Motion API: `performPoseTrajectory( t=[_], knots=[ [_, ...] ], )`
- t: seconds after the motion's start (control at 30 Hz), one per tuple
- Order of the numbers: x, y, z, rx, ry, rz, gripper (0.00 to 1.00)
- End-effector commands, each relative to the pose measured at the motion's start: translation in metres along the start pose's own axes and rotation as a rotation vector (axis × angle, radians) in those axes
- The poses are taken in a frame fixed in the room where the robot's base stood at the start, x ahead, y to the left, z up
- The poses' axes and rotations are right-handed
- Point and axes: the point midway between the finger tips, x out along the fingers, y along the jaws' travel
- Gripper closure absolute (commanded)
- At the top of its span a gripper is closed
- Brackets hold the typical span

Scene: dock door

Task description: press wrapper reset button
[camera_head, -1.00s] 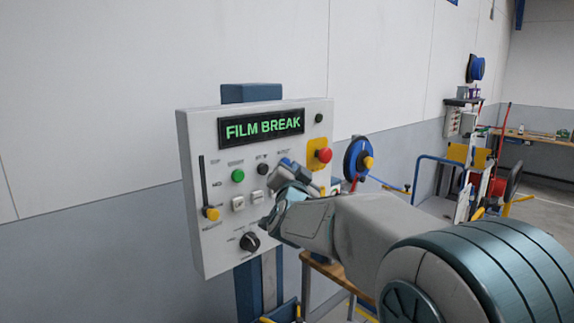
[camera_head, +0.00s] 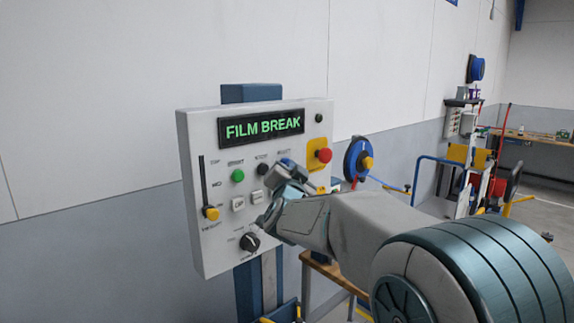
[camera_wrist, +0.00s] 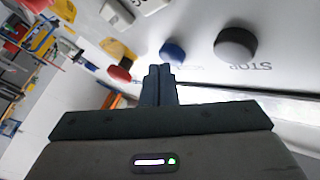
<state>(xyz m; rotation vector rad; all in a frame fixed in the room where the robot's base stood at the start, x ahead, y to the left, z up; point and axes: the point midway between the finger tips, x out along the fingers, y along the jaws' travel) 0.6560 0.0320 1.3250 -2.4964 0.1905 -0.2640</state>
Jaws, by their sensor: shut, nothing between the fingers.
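The wrapper's control panel (camera_head: 222,255) has a display (camera_head: 262,126) reading FILM BREAK. A blue button (camera_wrist: 172,50) sits beside a black button (camera_wrist: 236,44) labelled STOP in the wrist view. The small label by the blue button is too faint to read there. In the head view the blue button (camera_head: 286,162) is partly hidden behind my gripper (camera_head: 280,172). My gripper is shut and empty, in front of the panel. In the wrist view its fingertips (camera_wrist: 158,70) appear just below the blue button; contact cannot be made out.
A red mushroom button (camera_head: 325,155) on a yellow plate is close right of my gripper. A green button (camera_head: 238,176), a black knob (camera_head: 250,242) and a yellow-handled slider (camera_head: 211,213) are also on the panel. A blue reel (camera_head: 357,160) stands behind at right.

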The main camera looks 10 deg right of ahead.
Motion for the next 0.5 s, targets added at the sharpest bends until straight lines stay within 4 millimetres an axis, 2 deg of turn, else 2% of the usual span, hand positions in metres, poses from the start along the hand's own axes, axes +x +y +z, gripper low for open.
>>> performPoseTrajectory(
  t=[0.5],
  knots=[
    [0.0043,-0.0037,0.0035,0.0,-0.001,-0.001,1.0]
  ],
)
